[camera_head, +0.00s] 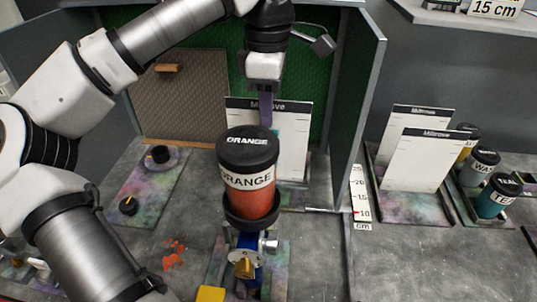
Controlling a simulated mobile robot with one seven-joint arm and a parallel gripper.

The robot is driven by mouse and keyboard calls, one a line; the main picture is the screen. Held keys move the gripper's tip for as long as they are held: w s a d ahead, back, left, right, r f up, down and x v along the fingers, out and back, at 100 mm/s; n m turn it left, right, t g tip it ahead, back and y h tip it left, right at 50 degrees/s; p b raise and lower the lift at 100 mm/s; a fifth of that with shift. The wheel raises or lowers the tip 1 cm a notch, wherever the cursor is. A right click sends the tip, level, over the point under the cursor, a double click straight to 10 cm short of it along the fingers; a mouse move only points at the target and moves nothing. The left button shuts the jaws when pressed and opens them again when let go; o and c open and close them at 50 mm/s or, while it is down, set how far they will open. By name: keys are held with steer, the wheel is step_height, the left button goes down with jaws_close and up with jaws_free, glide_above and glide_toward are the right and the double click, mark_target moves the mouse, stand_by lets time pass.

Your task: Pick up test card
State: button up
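A white test card (295,150) with a dark header strip stands upright in the spray booth, before the green back wall. My gripper (266,112) points down in front of the card's upper left part. Only a narrow purple finger shows; its spread is unclear, and I cannot tell if it touches the card. An orange-filled jar (248,182) with a black lid hides the card's lower left. Two more white cards, a front one (430,165) and a rear one (398,130), stand at the right.
A grey booth side wall (358,95) separates the booth from the right-hand cards. A small upright scale (361,200) stands by its foot. Several labelled jars, one teal (497,198), stand far right. A brown panel (185,105) leans at the back left.

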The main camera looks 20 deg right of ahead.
jaws_close()
stand_by(1.4)
